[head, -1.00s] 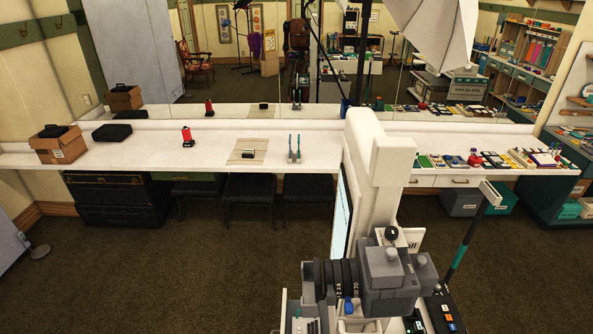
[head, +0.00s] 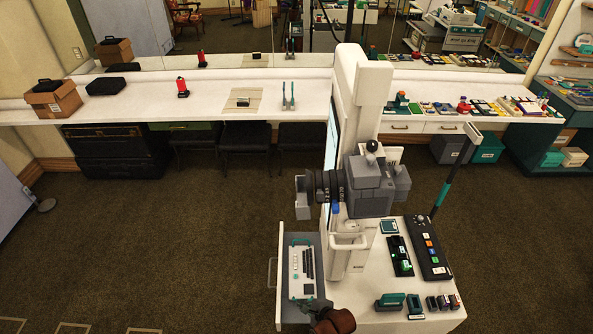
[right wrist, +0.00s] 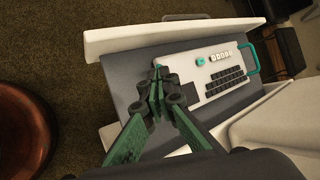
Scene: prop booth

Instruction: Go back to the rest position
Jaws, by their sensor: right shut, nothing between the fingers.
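My right gripper (right wrist: 160,85) has dark green fingers that meet, with nothing between them. In the right wrist view it is in front of a grey drawer tray (right wrist: 130,82) with a white keyboard panel (right wrist: 222,72), and I cannot tell if it touches. In the head view the right gripper (head: 316,308) is a small dark shape at the bottom edge, by the near end of the same keyboard panel (head: 302,270). My left gripper is in neither current view.
A white pedestal unit (head: 350,120) carries a grey camera (head: 365,190) and a console top (head: 378,270) with controls. A long white counter (head: 215,95) runs behind it. A reddish-brown round object (right wrist: 22,130) stands left in the wrist view. Carpet (head: 150,240) is open at left.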

